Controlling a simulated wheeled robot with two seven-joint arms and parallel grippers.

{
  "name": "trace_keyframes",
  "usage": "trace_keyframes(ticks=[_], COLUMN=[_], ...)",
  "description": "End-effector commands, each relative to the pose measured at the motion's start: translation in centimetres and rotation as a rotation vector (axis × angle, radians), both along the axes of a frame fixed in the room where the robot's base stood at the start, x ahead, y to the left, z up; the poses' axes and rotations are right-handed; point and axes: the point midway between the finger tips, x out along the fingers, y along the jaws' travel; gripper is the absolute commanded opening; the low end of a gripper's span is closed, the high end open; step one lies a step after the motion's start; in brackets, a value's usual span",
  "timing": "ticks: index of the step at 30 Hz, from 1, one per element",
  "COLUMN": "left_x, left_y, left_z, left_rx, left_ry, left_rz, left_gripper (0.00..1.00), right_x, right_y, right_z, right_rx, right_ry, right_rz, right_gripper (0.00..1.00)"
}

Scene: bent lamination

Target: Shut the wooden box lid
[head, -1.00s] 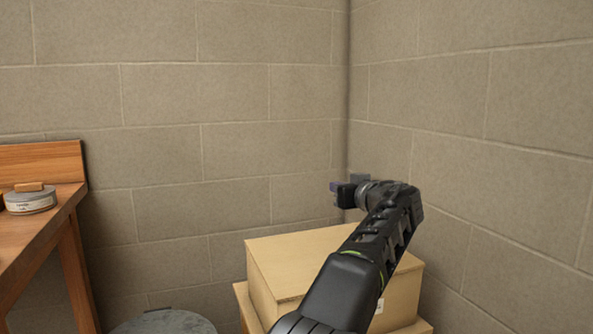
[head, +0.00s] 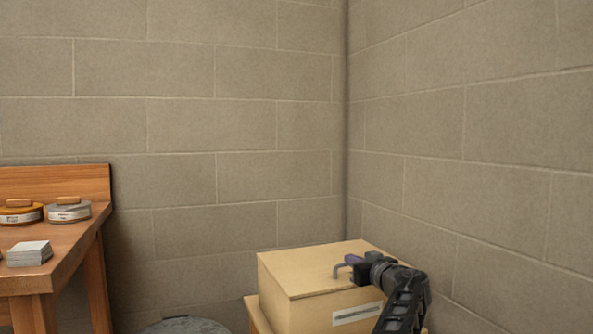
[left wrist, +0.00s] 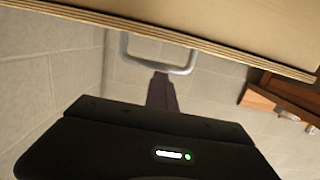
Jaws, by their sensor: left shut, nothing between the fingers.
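The pale wooden box (head: 290,312) stands in the wall corner in the head view. Its lid (head: 315,270) lies flat over the top and looks shut; I cannot tell whether a small gap is left. My left gripper (head: 357,262) is shut and empty beside the handle; contact is unclear. In the left wrist view, the layered lid edge (left wrist: 220,45) crosses the top, the handle (left wrist: 185,70) projects from it, and the gripper's fingertips (left wrist: 162,82) are close to the handle. My right gripper is out of view.
The box rests on a wooden support (head: 254,312). A wooden bench (head: 75,243) with round tins (head: 69,213) and a grey stack (head: 30,254) stands at left. A round grey lid-like top (head: 185,327) is low in front. Block walls close in behind and at right.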

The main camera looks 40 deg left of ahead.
Motion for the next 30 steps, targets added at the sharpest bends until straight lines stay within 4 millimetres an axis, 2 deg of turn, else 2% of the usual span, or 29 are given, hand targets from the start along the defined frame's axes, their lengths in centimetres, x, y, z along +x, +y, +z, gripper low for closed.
trace_keyframes(ticks=[1,14,20,30], left_x=[0.2,0.2,-0.5,-3.2], left_y=[-0.2,-0.4,-1.9,-6.1], left_z=[-2.8,-2.9,-2.2,0.4], left_rx=[-0.033,-0.033,-0.025,-0.004], left_ry=[0.030,0.030,0.021,0.001], left_rz=[0.008,0.008,0.002,0.000], left_gripper=[0.00,0.00,0.00,0.00], right_x=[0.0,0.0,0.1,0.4], right_y=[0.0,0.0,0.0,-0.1], right_z=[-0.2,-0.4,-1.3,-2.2], right_rx=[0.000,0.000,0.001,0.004], right_ry=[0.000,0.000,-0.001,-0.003], right_rz=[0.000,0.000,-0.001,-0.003], right_gripper=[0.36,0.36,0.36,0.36])
